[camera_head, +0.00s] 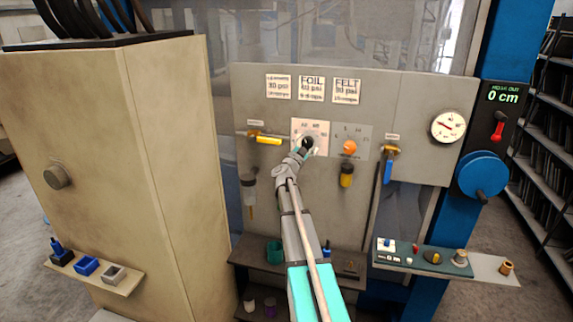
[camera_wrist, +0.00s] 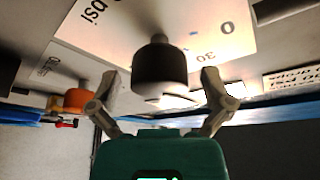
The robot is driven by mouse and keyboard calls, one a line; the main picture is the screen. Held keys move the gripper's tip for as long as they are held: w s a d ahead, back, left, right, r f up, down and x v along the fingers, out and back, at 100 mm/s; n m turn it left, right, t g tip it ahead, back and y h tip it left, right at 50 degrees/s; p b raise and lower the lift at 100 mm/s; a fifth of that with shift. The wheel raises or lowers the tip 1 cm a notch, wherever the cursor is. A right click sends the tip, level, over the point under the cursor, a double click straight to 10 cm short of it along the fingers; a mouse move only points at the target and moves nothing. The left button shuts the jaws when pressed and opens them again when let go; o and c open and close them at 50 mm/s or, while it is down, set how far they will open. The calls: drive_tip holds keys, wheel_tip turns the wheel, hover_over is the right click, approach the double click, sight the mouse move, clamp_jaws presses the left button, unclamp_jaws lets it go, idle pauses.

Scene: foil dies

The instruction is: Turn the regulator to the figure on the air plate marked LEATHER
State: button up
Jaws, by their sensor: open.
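The black regulator knob (camera_head: 307,142) sits on a white dial plate (camera_head: 323,128) on the grey panel. In the wrist view the knob (camera_wrist: 160,66) stands out from the plate (camera_wrist: 100,22), which shows "psi" and a figure 30. My gripper (camera_head: 304,150) is at the knob. Its open fingers (camera_wrist: 158,88) stand either side of the knob with gaps. The knob's pointer is hidden or too small to tell. Three air plates hang above: the left plate (camera_head: 278,87) has a tiny heading and seems to read 80 psi, then FOIL (camera_head: 312,88) and FELT (camera_head: 347,91).
An orange knob (camera_head: 349,147) is close right of the regulator; it shows in the wrist view (camera_wrist: 76,99). A yellow-handled valve (camera_head: 268,140) is left. A blue-handled valve (camera_head: 388,165) and a round gauge (camera_head: 448,126) are right. A beige cabinet (camera_head: 110,130) stands left.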

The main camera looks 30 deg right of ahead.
drive_tip(key=shift+n, duration=0.4)
drive_tip(key=n+t, duration=0.1)
drive_tip(key=n, duration=0.1)
drive_tip(key=n+t+b, duration=0.1)
drive_tip(key=n+t, duration=0.1)
drive_tip(key=n, duration=0.1)
drive_tip(key=shift+s+f+y, duration=0.1)
drive_tip(key=shift+y, duration=0.3)
drive_tip(key=n+t+y, duration=0.1)
drive_tip(key=n, duration=0.2)
drive_tip(key=n+t+y, duration=0.1)
drive_tip(key=n, duration=0.3)
drive_tip(key=shift+t+b, duration=0.3)
drive_tip(key=shift+t, duration=0.1)
drive_tip(key=b+v, duration=0.5)
drive_tip(key=v, duration=0.9)
drive_tip(key=w+a+f+n+y, duration=0.2)
drive_tip(key=a+f+y, duration=0.3)
drive_tip(key=a, duration=0.4)
drive_tip(key=w+a+f+n+y, duration=0.3)
drive_tip(key=a+f+y, duration=0.3)
drive_tip(key=a+y, duration=0.2)
drive_tip(key=shift+a+f+n+b, duration=0.2)
drive_tip(key=shift+a+n+b, duration=0.2)
drive_tip(key=shift+a+n, duration=0.7)
drive_tip(key=shift+w+a, duration=0.15)
drive_tip(key=shift+a, duration=0.05)
